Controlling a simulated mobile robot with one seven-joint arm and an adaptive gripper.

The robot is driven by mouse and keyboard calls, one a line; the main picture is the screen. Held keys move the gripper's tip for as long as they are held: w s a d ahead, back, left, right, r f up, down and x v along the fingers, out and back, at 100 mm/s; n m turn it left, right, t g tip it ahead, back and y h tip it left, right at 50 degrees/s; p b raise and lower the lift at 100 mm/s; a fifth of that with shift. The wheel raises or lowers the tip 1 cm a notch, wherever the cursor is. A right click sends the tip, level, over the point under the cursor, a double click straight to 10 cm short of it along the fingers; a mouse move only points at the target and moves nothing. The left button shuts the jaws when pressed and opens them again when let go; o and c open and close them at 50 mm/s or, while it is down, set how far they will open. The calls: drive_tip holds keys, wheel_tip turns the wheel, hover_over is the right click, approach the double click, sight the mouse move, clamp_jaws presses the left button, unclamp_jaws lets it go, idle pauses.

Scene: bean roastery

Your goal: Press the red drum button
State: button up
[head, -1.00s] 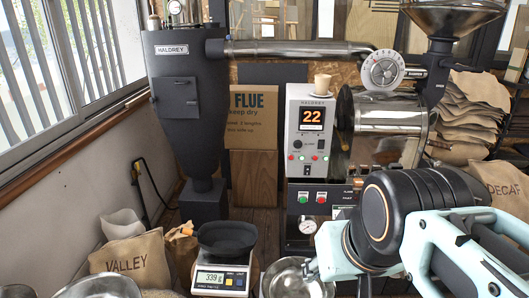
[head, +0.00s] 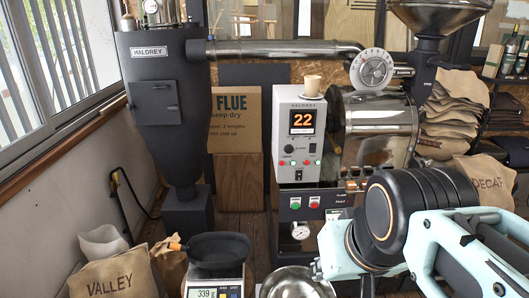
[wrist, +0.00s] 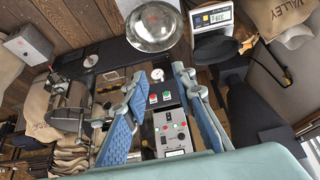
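The grey control panel (head: 298,135) stands near the middle of the head view, with an orange "22" display. Below the display is a row of small red, green and white buttons or lamps. The black panel under it carries a green button (head: 295,204) and a red button (head: 314,202). Both show upside down in the wrist view, the red one (wrist: 166,96) beside the green one. Labels are too small to read. My gripper (wrist: 160,78) is open and empty. Its blue fingers lie either side of the panel in the wrist view, apparently without touching it.
A steel bowl (head: 295,284) and a scale (head: 213,289) with a black pan stand in front. The roaster drum (head: 375,128) is right of the panel, with a DECAF sack (head: 488,182) farther right. A VALLEY sack (head: 108,282) sits at the lower left.

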clamp_jaws()
idle(1.1)
